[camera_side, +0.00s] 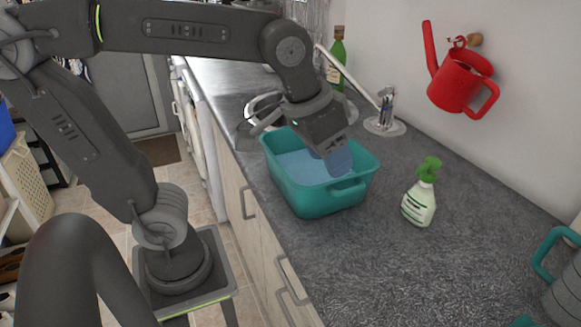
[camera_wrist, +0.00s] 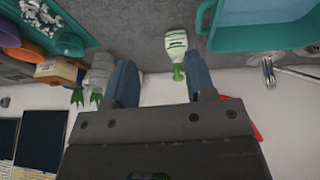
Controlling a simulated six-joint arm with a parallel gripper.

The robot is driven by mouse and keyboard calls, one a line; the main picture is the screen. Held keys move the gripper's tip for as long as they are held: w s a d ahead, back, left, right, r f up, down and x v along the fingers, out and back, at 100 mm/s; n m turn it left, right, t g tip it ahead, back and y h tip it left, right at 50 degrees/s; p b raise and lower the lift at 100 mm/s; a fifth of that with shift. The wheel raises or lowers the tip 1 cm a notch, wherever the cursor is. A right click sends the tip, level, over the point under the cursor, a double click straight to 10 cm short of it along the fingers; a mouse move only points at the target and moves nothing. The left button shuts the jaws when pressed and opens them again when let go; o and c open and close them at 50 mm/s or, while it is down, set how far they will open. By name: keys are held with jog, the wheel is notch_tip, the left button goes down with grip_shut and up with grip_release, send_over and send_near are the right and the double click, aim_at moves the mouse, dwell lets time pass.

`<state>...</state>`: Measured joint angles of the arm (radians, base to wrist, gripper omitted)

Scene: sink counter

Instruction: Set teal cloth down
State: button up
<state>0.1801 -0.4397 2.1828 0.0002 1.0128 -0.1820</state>
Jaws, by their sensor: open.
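I cannot make out a teal cloth in either view. My gripper (camera_side: 339,160) is over the right part of the teal basin (camera_side: 318,203), its blue fingers pointing down toward the water. In the wrist view, the two blue fingers of my gripper (camera_wrist: 160,72) stand apart with nothing between them. The basin also shows at the upper right of the wrist view (camera_wrist: 265,45), with pale blue water inside. Any cloth under the water or behind the basin wall is hidden.
A white spray bottle with a green top (camera_side: 420,198) stands right of the basin. A tap (camera_side: 386,108) and green bottle (camera_side: 337,60) are behind. A red watering can (camera_side: 460,82) hangs on the wall.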

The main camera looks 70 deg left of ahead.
jog(key=s+a+f+t, duration=0.1)
jog(key=s+a+f, duration=0.3)
jog(key=s+a, duration=0.1)
jog(key=shift+s+f+y, duration=0.15)
jog(key=shift+s+y, duration=0.25)
jog(key=shift+d, duration=0.1)
dwell(0.8)
